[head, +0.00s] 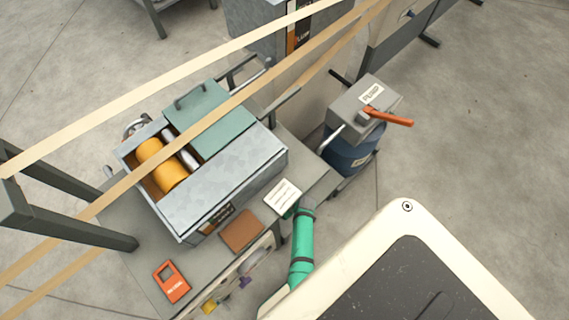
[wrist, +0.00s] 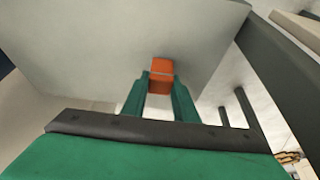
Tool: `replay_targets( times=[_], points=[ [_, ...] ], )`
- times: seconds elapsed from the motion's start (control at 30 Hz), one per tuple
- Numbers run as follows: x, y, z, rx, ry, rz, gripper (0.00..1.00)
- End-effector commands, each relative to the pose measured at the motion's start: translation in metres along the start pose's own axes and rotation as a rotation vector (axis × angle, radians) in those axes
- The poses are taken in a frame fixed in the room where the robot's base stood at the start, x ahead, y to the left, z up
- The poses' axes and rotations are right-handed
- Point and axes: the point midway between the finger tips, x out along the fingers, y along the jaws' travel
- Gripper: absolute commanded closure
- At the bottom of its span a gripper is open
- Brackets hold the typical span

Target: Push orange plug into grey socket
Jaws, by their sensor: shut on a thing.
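In the wrist view, my gripper (wrist: 160,84) has its two green fingers closed on an orange block, the orange plug (wrist: 161,67). The plug sticks out beyond the fingertips, in front of a plain pale grey surface (wrist: 95,45). I cannot tell whether the plug touches that surface. I cannot make out the grey socket in either view. In the head view my green arm shows beside the bench's front edge, but the gripper and plug are hidden there.
The grey bench (head: 310,180) carries a winder housing (head: 225,190), a white note (head: 283,195), a brown pad (head: 242,231) and an orange device (head: 172,281). Tan bands (head: 200,130) cross above. A blue drum (head: 349,155) with an orange-handled grey box (head: 372,97) stands right of it.

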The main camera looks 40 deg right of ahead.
Motion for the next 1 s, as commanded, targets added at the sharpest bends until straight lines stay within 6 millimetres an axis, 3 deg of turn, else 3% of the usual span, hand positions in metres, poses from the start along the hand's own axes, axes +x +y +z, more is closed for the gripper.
replay_targets(
  times=[0.1,0.37,0.6,0.8,1.0],
  points=[
    [-0.018,-0.001,-0.005,-0.002,0.000,0.003,0.94],
    [-0.082,-0.013,0.015,-0.002,0.000,0.002,0.94],
    [-0.126,-0.027,0.052,0.000,-0.003,0.001,0.94],
    [-0.148,-0.034,0.072,0.001,-0.001,0.001,0.94],
    [-0.157,-0.037,0.080,0.000,0.000,0.001,0.94]
  ],
)
